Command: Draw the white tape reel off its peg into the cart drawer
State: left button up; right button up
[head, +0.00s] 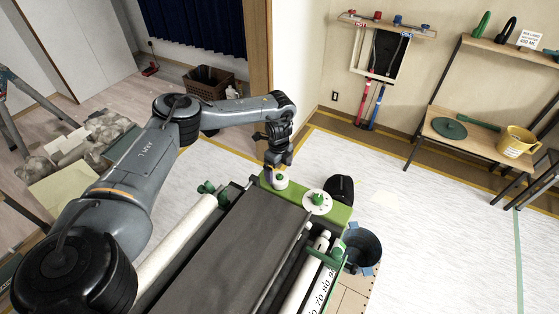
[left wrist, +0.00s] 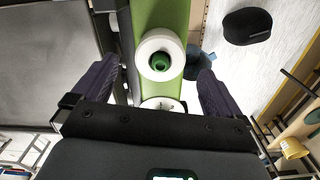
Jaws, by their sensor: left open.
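My left gripper (head: 279,158) is over this reel in the head view. It is open and empty, with its dark fingers spread wide on either side in the left wrist view. I cannot make out the drawer. My right gripper is not in view.
The cart's dark flat bed (head: 225,255) and long white rolls (head: 180,240) lie in front of the panel. A black bag (head: 340,188) and a dark blue bin (head: 362,247) stand close beyond it. The pale floor further right is mostly clear.

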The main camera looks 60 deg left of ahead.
aim_at(279, 175)
pick_arm(q)
jog(key=shift+f, duration=2.65)
jog(key=shift+c, duration=0.3)
jog(key=c, duration=1.1)
jog(key=shift+r+p, duration=1.35)
jog(key=shift+p, duration=0.1)
jog(key=shift+r+p, duration=1.25)
jog(key=shift+p, duration=0.05)
jog(key=shift+r+p, duration=0.8)
jog(key=shift+r, duration=0.1)
jog(key=shift+r+p, duration=1.9)
jog(key=shift+p, duration=0.2)
